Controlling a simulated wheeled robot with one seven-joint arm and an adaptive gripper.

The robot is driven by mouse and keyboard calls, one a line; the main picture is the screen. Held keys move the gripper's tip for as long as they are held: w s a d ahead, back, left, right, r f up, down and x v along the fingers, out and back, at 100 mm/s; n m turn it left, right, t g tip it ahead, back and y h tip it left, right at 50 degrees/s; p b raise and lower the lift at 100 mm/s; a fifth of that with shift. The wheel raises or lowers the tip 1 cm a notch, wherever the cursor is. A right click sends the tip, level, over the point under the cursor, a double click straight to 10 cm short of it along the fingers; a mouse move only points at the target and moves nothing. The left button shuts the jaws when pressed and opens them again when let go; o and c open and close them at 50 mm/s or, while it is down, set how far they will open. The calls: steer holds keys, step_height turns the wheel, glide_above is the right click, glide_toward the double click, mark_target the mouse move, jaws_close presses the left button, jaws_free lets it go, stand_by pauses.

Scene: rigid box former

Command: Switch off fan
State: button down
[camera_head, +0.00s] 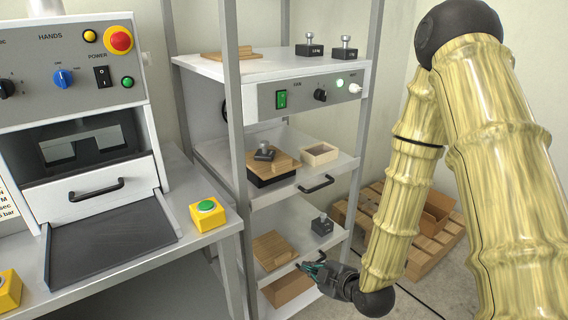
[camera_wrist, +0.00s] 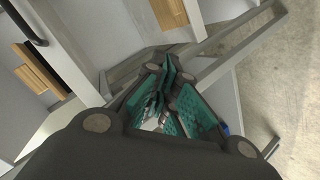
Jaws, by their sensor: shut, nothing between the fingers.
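A grey control panel (camera_head: 312,92) runs along the front of the rack's upper unit. The small lettering is too fine to read, so I cannot tell which control belongs to the fan. My gripper (camera_head: 312,268) is low in front of the rack's lower shelves, well below the panel and apart from it. In the wrist view my gripper (camera_wrist: 166,72) is shut and empty, with teal finger pads. The panel does not show there.
A machine (camera_head: 70,60) with knobs, a red stop button (camera_head: 119,39) and a black power switch (camera_head: 102,76) stands left. A green button box (camera_head: 207,213) sits on its bench. Rack shelves hold wooden boards and weights. A pallet (camera_head: 420,245) lies behind my arm.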

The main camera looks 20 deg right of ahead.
steer(key=w+r+n+t+y+p, duration=0.1)
steer(key=r+p, duration=0.5)
steer(key=r, duration=1.4)
steer(key=w+d+r+n+t+y+p, duration=0.1)
steer(key=r+n+t+p, duration=0.4)
steer(key=r, duration=1.4)
steer(key=w+n+y+p, duration=0.1)
steer(key=w+n+p, duration=0.1)
steer(key=shift+d+r+n, duration=0.25)
steer(key=shift+r+n, duration=0.1)
steer(key=shift+n, duration=0.05)
steer(key=shift+w+p, duration=0.15)
steer(key=shift+p, duration=0.15)
steer(key=p, duration=0.4)
glide_toward(275, 96)
steer(key=x, duration=0.4)
steer(key=shift+w, duration=0.25)
steer(key=shift+p+x, duration=0.35)
steer(key=shift+x, duration=0.5)
steer(key=shift+a, duration=0.1)
